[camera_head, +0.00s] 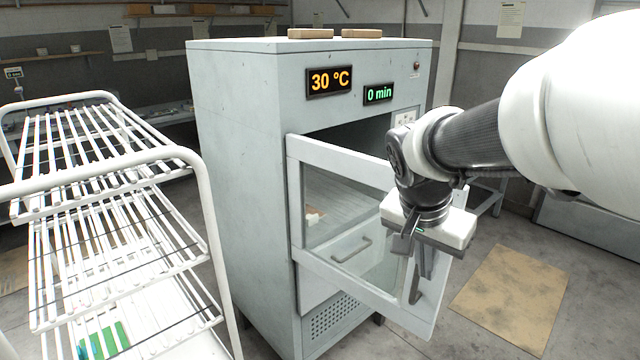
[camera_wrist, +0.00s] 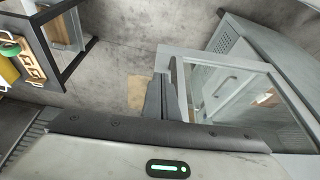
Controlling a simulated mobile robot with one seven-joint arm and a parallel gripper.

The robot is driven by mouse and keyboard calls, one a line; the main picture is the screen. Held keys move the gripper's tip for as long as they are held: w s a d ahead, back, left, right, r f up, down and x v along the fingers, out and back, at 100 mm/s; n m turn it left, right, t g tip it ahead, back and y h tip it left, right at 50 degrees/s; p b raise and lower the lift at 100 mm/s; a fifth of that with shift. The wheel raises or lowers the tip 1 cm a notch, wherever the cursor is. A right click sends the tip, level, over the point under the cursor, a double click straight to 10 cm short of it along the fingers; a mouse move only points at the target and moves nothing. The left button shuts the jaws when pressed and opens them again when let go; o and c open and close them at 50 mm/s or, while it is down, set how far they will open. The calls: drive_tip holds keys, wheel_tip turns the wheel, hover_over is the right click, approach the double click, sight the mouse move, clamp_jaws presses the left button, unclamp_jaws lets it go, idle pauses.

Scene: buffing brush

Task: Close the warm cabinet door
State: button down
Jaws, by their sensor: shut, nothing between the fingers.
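The warm cabinet (camera_head: 240,150) is a tall pale grey box with displays reading 30 °C and 0 min. Its glass-paned door (camera_head: 345,262) is hinged at the left front edge and stands open, swung out toward the viewer. My gripper (camera_head: 415,268) is shut and empty, fingers pointing down, at the free right end of the door beside its handle. Whether it touches the door cannot be told. In the wrist view my gripper (camera_wrist: 163,95) shows its fingers together next to the edge of the door (camera_wrist: 183,92). The cabinet also shows in the wrist view (camera_wrist: 235,40).
A white wire rack (camera_head: 110,180) stands close on the left of the cabinet. A drawer (camera_head: 335,262) shows through the door glass. A tan mat (camera_head: 512,298) lies on the floor at right. Two small blocks (camera_head: 310,34) lie on the cabinet top. A dark-framed stand (camera_wrist: 62,40) shows in the wrist view.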

sight(437, 275)
drive_tip(key=w+d+f, duration=0.1)
drive_tip(key=f, duration=0.1)
drive_tip(key=w+d+f, duration=0.1)
drive_tip(key=d+f, duration=0.1)
drive_tip(key=f, duration=0.1)
drive_tip(key=w+d+f, duration=0.1)
drive_tip(key=w+f, duration=0.1)
drive_tip(key=shift+w+d+f, duration=0.1)
drive_tip(key=shift+d+f, duration=0.05)
drive_tip(key=shift+d, duration=0.05)
drive_tip(key=shift+w+d, duration=0.25)
drive_tip(key=shift+w, duration=0.05)
drive_tip(key=shift+d, duration=0.1)
